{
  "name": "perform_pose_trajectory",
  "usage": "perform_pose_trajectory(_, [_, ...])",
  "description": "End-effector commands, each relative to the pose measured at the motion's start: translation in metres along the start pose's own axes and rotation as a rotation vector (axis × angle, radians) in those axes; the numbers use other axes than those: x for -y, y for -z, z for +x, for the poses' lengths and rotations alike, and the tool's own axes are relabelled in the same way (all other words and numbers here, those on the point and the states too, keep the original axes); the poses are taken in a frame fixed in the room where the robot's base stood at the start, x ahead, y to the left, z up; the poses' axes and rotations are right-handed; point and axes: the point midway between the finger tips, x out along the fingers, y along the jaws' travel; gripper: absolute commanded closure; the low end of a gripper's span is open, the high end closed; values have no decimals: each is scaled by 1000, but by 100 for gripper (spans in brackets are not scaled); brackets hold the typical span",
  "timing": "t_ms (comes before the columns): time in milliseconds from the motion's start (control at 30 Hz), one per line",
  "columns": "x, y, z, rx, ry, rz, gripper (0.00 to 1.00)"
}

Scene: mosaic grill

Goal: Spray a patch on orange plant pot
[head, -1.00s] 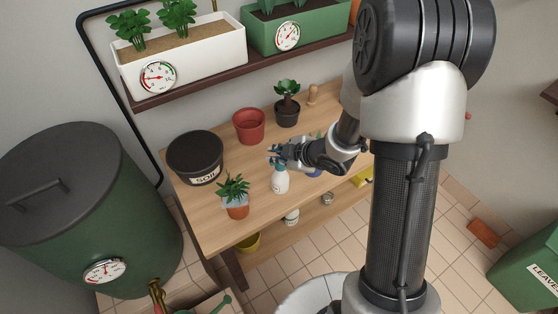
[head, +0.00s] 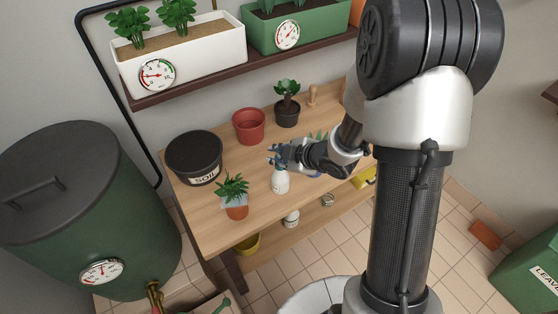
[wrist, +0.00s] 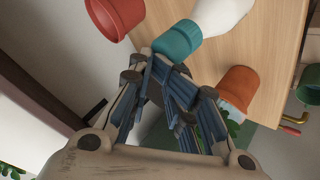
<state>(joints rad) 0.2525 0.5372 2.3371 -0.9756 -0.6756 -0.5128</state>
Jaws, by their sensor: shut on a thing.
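The orange plant pot (head: 238,212) stands near the front left of the wooden bench with a green plant in it. A pale blue-grey patch (head: 233,201) shows across its upper part and seems to reach past its left side. A white spray bottle (head: 281,184) stands upright to its right. My gripper (head: 275,157) is shut at the bottle's top and hides most of it. In the wrist view, the bottle's teal head (wrist: 178,40) is just beyond my fingers (wrist: 170,82), and the orange pot (wrist: 240,88) is at the right. The exact grip is hard to see.
The black soil bucket (head: 194,158) stands behind the orange pot. A red pot (head: 249,126) and a dark pot with a plant (head: 287,113) stand at the back. A shelf (head: 190,82) with planters is above. A green barrel (head: 95,215) is left of the bench.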

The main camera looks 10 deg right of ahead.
Motion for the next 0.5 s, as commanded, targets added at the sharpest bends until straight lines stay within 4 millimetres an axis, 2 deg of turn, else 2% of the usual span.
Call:
perform_pose_trajectory(33, [26,-14,4,37,56,24,100])
perform_pose_trajectory(267, [21,-10,-2,37,55,24,100])
perform_pose_trajectory(500, [7,3,-19,38,53,25,100])
